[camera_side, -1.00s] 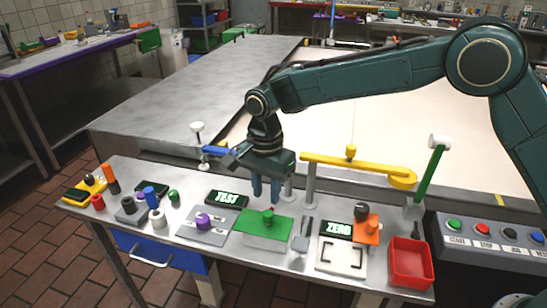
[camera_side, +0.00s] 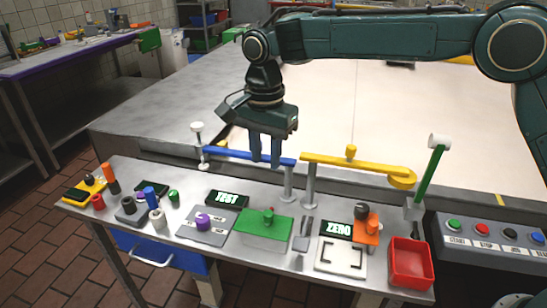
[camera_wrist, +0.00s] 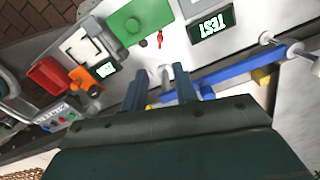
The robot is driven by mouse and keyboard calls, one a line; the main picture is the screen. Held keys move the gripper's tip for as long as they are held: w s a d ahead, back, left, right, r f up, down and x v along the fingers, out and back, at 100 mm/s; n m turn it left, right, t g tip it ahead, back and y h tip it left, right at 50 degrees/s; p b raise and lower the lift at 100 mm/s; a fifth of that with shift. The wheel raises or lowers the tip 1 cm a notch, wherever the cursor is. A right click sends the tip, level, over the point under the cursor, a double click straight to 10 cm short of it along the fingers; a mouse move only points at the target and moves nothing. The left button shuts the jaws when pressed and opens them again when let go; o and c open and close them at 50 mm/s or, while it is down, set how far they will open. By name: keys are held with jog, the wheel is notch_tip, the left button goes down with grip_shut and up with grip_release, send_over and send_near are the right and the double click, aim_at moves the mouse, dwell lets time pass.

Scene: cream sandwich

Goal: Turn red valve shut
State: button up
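A small red handle (camera_wrist: 160,40), likely the red valve, shows in the wrist view beside the green block (camera_wrist: 140,18). I cannot tell how far it is turned. In the side view the green block (camera_side: 262,232) has a green knob on top, and I cannot clearly make out the red handle there.
A yellow bar (camera_side: 345,163) on posts stands right of the gripper. A green lever (camera_side: 431,172) and red bin (camera_side: 411,262) are at the right. The TEST display (camera_side: 227,198) and purple knob (camera_side: 203,220) lie left of the green block.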

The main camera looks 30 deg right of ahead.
jog(key=shift+f, duration=0.1)
grip_shut()
jog(key=f+n+t, duration=0.1)
jog(key=n, duration=0.4)
jog(key=s+d+f+n+t, duration=0.1)
jog(key=n, duration=0.4)
jog(key=d+f+n+t+y, duration=0.1)
jog(key=f+n, duration=0.1)
jog(key=n, duration=0.3)
jog(key=shift+s+f+t, duration=0.1)
jog(key=shift+s+t, duration=0.2)
jog(key=shift+s, duration=0.05)
